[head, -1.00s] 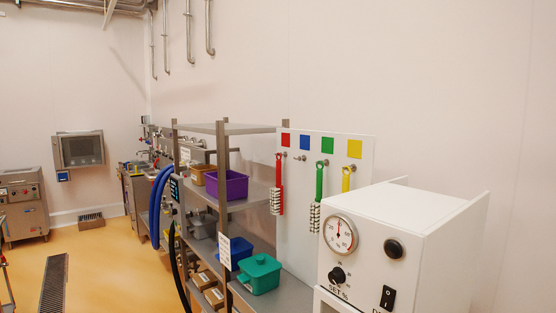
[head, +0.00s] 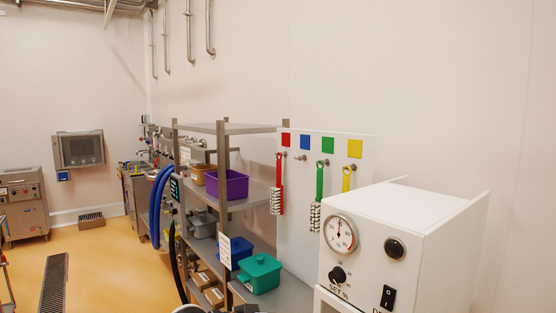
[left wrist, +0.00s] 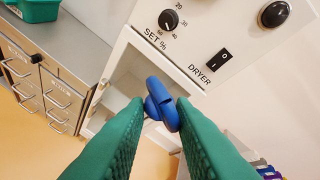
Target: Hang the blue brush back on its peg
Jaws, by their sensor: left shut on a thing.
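In the head view a white board (head: 338,180) stands against the wall. It has red, blue (head: 305,142), green and yellow squares. The peg (head: 301,158) below the blue square is bare. A red brush (head: 278,185), a green brush (head: 319,190) and a yellow brush (head: 346,178) hang at the other squares. In the left wrist view my left gripper (left wrist: 160,112), with green ridged fingers, is shut on the blue brush (left wrist: 157,90). Only its blue rounded end shows between and beyond the fingertips; the rest is hidden. My right gripper is in neither view.
A white dryer cabinet (head: 410,235) with gauge and knobs stands in front of the board's right part. A steel shelf rack (head: 223,180) with a purple bin (head: 227,185) and a teal box (head: 258,274) stands left of it. Floor at left is open.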

